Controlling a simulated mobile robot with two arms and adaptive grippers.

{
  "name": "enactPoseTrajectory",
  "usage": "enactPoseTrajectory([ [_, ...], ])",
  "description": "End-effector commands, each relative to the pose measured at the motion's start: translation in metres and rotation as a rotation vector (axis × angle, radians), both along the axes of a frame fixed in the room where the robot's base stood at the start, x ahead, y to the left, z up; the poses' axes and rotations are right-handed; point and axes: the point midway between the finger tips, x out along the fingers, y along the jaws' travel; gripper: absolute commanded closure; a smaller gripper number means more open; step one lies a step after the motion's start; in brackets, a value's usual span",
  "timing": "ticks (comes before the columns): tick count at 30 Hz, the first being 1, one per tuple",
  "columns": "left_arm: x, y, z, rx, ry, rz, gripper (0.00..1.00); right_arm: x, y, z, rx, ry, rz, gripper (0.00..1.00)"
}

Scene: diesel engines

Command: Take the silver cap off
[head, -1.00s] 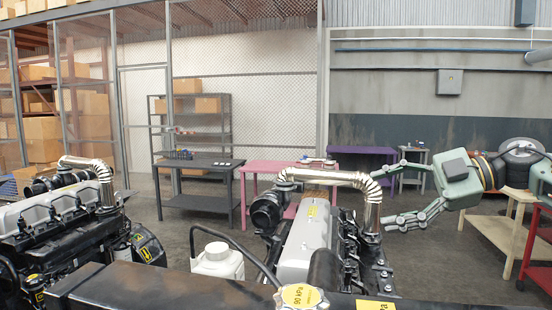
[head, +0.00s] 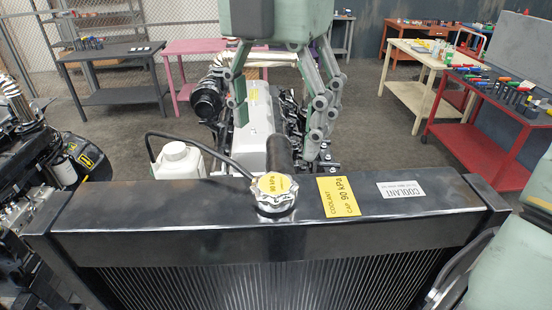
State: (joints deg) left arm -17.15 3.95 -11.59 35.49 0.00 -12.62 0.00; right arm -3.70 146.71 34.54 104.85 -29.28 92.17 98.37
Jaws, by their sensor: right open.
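The silver cap (head: 272,196) has a ribbed rim and a yellow label on top. My left gripper is not in view.
Yellow and white coolant labels (head: 338,197) lie right of the cap. A white bottle (head: 178,160) and black hose (head: 205,148) stand behind the tank at left. The engine (head: 256,120) is behind. A red table (head: 470,150) stands at right.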

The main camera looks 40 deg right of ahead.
Motion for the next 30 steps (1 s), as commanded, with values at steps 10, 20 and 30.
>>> enactPoseTrajectory([
  [10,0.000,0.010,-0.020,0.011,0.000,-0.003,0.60,0.000,0.000,-0.040,0.002,-0.001,0.001,0.27],
  [20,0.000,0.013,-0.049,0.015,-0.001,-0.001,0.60,0.000,0.001,-0.073,0.002,-0.001,0.001,0.27],
  [30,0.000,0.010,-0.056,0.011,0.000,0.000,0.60,0.000,0.000,-0.083,0.002,-0.001,0.001,0.27],
])
